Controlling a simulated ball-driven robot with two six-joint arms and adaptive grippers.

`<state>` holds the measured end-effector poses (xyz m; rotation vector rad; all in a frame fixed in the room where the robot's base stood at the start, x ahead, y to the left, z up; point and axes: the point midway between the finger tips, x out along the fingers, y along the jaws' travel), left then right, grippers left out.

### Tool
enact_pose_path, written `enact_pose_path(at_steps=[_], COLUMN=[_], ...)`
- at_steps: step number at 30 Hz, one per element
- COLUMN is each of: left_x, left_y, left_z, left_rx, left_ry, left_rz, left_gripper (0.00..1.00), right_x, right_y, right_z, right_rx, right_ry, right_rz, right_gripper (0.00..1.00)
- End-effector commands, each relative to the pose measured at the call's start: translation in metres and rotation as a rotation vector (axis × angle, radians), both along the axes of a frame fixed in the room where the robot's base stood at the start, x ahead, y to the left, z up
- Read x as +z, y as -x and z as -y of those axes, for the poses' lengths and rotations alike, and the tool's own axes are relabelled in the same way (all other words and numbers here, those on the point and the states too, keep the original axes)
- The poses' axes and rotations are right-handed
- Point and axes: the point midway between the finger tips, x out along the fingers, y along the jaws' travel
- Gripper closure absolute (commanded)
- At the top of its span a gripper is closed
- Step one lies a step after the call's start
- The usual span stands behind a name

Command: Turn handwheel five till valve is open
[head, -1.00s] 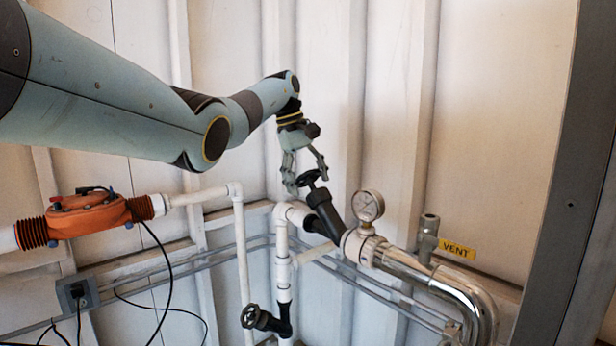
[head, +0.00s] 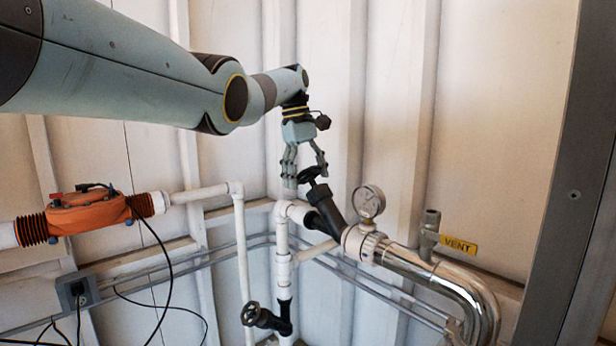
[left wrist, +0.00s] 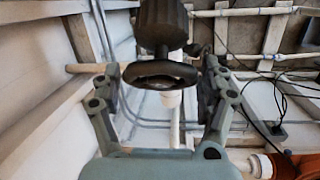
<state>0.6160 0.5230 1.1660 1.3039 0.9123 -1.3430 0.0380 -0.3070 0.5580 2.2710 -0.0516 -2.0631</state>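A black handwheel (head: 313,174) sits on a slanted black valve (head: 326,212) in the pipework. No number shows on it. My left gripper (head: 306,178) hangs over this handwheel with its fingers spread. In the left wrist view, the handwheel (left wrist: 161,76) lies between the two fingers of my left gripper (left wrist: 159,88), one finger close on each side. A narrow gap seems to show on the left; contact on the right is unclear. How far the valve is open cannot be read. My right gripper is not in view.
A second black handwheel (head: 250,314) is lower left on a vertical pipe. A pressure gauge (head: 368,202) stands close right of the valve, near a chrome pipe (head: 455,284) and a yellow VENT label (head: 459,246). An orange unit (head: 88,213) is at left. The ribbed wall is close behind.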

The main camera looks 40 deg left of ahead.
Motion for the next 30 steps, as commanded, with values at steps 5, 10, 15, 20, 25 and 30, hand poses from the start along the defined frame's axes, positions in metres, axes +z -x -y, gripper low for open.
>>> enact_pose_path(at_steps=[5, 10, 15, 20, 25, 30], left_x=[-0.001, 0.009, 0.039, 0.062, 0.072, 0.072], left_y=[0.000, 0.001, 0.003, 0.006, 0.008, 0.008], left_z=[0.001, -0.001, -0.006, -0.011, -0.012, -0.013], left_rx=[-0.002, -0.001, 0.000, 0.001, 0.000, 0.000], left_ry=[0.002, 0.002, 0.002, 0.002, 0.003, 0.003], left_rz=[-0.003, 0.000, 0.002, -0.001, -0.002, -0.003], left_gripper=[0.23, 0.23, 0.23, 0.23, 0.23, 0.23], right_x=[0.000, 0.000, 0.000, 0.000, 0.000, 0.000], right_y=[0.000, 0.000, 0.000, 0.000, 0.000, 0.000], right_z=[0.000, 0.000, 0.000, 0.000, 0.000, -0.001], right_rx=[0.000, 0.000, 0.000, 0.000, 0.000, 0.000], right_ry=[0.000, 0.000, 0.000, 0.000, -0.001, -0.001], right_rz=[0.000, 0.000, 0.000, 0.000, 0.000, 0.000], right_gripper=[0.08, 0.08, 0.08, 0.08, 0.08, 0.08])
